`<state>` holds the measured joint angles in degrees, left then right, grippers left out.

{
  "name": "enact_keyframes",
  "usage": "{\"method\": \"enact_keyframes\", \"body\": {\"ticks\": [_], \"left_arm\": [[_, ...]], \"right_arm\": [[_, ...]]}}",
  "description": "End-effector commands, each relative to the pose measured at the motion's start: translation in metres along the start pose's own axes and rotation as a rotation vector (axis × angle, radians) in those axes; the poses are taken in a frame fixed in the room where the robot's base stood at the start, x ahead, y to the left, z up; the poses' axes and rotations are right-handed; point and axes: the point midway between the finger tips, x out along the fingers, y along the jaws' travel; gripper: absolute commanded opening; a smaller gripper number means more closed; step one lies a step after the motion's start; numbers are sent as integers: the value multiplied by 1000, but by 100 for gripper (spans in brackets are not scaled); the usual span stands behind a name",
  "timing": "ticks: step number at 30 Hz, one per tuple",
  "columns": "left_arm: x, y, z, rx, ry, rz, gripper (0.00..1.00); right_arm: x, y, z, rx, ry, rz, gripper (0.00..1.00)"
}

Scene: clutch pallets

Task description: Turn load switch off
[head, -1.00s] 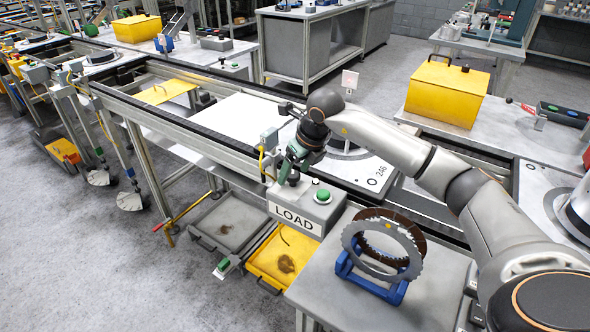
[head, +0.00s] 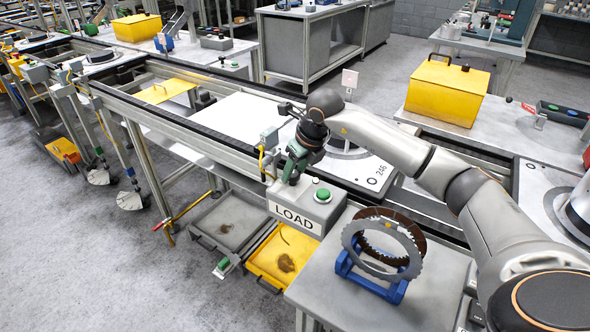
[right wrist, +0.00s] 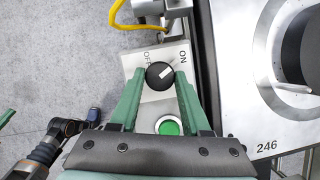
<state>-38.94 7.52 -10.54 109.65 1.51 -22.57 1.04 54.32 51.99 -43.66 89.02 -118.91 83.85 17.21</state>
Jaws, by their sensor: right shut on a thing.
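The load switch is a round black knob (right wrist: 160,75) on the grey LOAD box (head: 310,207). It sits between OFF and ON labels in the right wrist view, and its pale mark points up and right, towards ON. My right gripper (right wrist: 159,76) has green fingers on both sides of the knob and is shut on it. In the head view the right gripper (head: 287,175) reaches down to the box and partly hides the knob.
A green button (head: 322,194) is on the same box, close to the fingers. A blue stand (head: 372,283) holding toothed rings is on the table in front. A yellow hose (right wrist: 124,14) and a conveyor rail (head: 215,147) are close behind the box.

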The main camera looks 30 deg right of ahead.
Motion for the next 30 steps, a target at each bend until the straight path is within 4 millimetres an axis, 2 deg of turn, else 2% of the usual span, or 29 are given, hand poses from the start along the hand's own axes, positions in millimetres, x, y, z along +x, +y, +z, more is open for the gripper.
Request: {"method": "enact_keyframes", "body": {"ticks": [14,30], "left_arm": [[1,0,1,1,1,0,0],[1,0,0,1,2,0,0]], "right_arm": [[0,-1,0,-85,0,36,0],[0,-5,2,-517,-2,218,0]]}}
